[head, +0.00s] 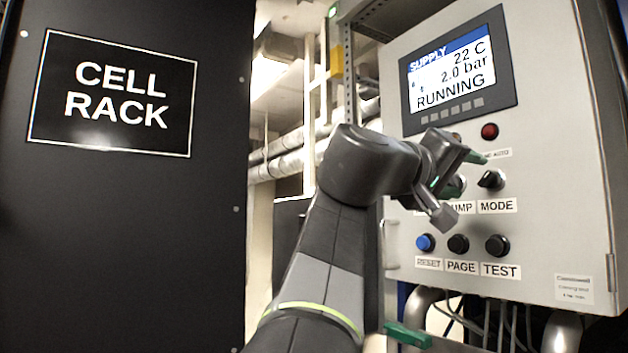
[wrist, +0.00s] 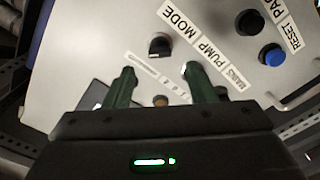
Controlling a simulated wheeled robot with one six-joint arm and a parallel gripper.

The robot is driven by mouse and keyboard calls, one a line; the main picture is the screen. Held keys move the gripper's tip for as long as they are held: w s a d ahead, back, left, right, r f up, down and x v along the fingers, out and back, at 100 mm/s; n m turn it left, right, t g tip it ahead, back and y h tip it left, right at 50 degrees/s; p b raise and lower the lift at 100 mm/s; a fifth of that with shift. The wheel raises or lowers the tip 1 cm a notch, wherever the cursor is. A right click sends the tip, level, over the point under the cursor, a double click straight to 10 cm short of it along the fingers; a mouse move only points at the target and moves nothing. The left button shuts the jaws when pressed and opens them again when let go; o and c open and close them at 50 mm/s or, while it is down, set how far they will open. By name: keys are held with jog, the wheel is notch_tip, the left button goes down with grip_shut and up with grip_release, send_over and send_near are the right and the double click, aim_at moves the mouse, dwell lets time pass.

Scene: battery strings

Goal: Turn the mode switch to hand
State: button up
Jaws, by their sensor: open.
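The mode switch (head: 491,180) is a black rotary knob with a pale mark, above the MODE label (head: 496,206) on the grey control panel (head: 550,130). A small position label above it is partly hidden; only its AUTO end reads clearly. In the wrist view the mode switch (wrist: 159,46) lies just beyond the fingertips, roughly between them. I cannot tell exactly which position its mark points to. My gripper (head: 462,186) is open and empty in front of the panel, left of the switch in the head view; its green fingers (wrist: 160,72) are spread apart and hold nothing.
A screen (head: 452,80) reads SUPPLY, 22 C, 2.0 bar, RUNNING. Below the switch are the blue RESET button (head: 424,243) and black PAGE (head: 458,244) and TEST (head: 497,245) buttons. A red lamp (head: 489,131) sits above. The black cell rack (head: 130,240) stands left.

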aim_at(484, 179)
jog(key=p+x, duration=0.1)
jog(key=x, duration=0.5)
jog(key=shift+w+d, duration=0.15)
jog(key=shift+d, duration=0.1)
jog(key=shift+c, duration=0.4)
jog(key=c, duration=0.9)
